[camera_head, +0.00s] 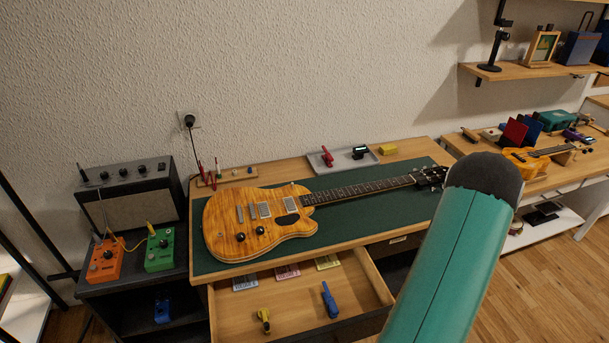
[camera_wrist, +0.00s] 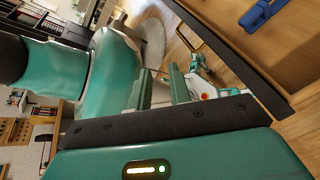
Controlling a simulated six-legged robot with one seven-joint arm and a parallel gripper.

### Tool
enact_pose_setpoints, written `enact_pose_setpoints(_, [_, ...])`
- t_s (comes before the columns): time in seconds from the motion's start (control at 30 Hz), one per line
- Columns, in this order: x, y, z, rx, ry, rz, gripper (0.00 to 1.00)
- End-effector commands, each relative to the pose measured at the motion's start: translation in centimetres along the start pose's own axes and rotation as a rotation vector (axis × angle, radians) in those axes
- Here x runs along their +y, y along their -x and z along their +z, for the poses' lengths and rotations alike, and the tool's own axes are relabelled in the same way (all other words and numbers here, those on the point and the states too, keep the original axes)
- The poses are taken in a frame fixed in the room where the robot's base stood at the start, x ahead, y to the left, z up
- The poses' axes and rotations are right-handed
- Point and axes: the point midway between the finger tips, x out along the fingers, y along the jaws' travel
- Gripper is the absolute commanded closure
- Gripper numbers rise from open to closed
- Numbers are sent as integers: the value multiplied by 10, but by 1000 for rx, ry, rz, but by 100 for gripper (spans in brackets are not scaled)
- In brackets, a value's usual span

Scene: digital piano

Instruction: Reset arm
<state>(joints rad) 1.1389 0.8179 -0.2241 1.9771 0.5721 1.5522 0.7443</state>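My gripper (camera_wrist: 162,88) shows in the wrist view. Its two teal fingers stand apart with a gap between them, and nothing is held in the gap. The dark bar and teal housing with a lit green light fill the bottom of that view. Behind the fingers are teal links of my own arm and body. In the head view a teal link of my arm (camera_head: 450,262) rises at the lower right, in front of the desk's right end. My gripper is out of the head view.
An amber guitar (camera_head: 262,222) lies on the green mat (camera_head: 345,222) of the desk. The open drawer (camera_head: 290,306) sticks out below, holding a blue clip (camera_head: 329,300) and a yellow one; its blue clip also shows in the wrist view (camera_wrist: 262,12). Pedals and an amplifier (camera_head: 128,200) stand left.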

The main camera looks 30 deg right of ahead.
Motion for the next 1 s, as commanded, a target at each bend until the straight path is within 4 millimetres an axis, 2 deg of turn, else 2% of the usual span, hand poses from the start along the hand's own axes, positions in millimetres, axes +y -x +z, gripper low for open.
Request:
enact_pose_setpoints(0.03, [2,-1,22,69,75,6,80])
enact_pose_setpoints(0.1, [6,-5,46,154,175,15,80])
enact_pose_setpoints(0.4, [33,-35,141,502,633,78,80])
enact_pose_setpoints(0.7, [77,-74,216,815,1126,160,80])
enact_pose_setpoints(1.0, [134,-114,271,1098,1650,240,80])
